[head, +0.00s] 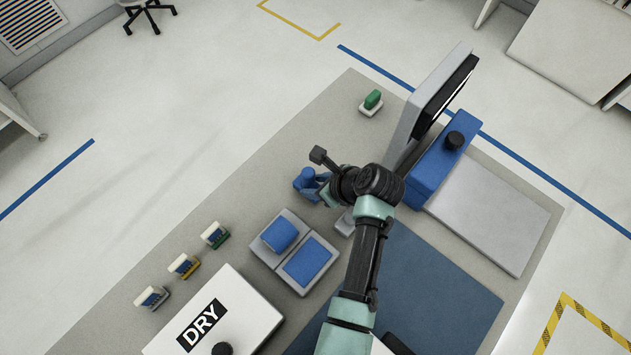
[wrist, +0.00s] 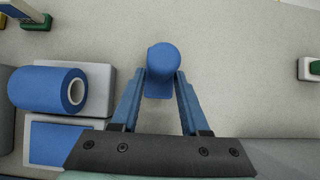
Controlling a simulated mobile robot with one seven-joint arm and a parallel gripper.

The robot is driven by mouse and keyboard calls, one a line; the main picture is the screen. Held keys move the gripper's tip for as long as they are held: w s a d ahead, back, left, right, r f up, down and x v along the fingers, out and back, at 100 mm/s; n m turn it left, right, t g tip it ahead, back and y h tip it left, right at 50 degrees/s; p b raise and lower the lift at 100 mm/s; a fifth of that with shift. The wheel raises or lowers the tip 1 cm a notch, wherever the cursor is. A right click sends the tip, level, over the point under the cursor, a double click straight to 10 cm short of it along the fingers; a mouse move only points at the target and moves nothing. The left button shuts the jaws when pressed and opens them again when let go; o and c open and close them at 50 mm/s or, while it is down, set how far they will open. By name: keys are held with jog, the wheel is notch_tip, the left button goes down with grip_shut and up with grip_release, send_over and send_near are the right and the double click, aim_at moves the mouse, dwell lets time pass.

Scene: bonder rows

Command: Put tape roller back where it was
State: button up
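My gripper (wrist: 161,75) has its two blue fingers on either side of a blue upright piece with a rounded top and a narrower block below (wrist: 160,62). It looks like a handle, perhaps the tape roller's. The fingertips lie close along its sides; whether they press on it, I cannot tell. In the head view this piece (head: 304,179) is beside my gripper (head: 318,187), left of the screen, above the grey bench. Whether it rests on the bench is unclear. A blue roll with a white core (wrist: 48,88) lies on a grey two-part tray, also in the head view (head: 280,234).
The tray (head: 262,250) has a flat blue pad (head: 307,262) beside the roll. Several small coloured-base holders (head: 183,265) line the left bench edge. A white DRY box (head: 245,305) stands in front. A green-topped block (head: 372,102) sits at the far end. Bare bench (head: 260,165) lies left.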

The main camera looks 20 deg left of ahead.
jog(key=shift+o, duration=1.1)
